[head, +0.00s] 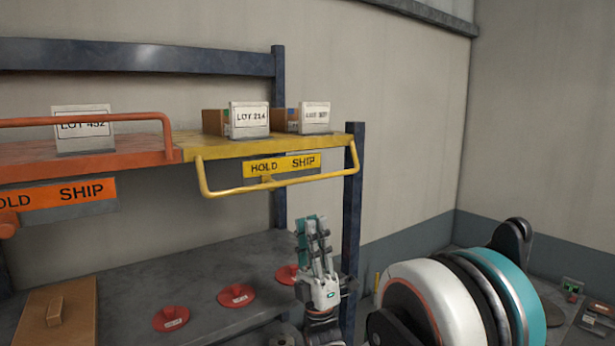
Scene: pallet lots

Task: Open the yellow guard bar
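The yellow guard bar (281,185) is on the front of the yellow shelf section (185,149). It hangs below the shelf edge, in front of the yellow HOLD SHIP label (282,166), so the shelf front above it is clear. My gripper (312,222) points upward below the right part of the bar, apart from it in the picture. Its teal and grey fingers stand close to each other, and I cannot tell whether they are open or shut. I see nothing held in them.
Two boxes with white lot cards (249,120) (314,118) stand on the yellow shelf. The orange guard bar (100,121) stands raised across the orange shelf at left. A blue upright (352,230) is right of my gripper. Red dishes (236,295) and a brown lidded box (75,310) are on the lower shelf.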

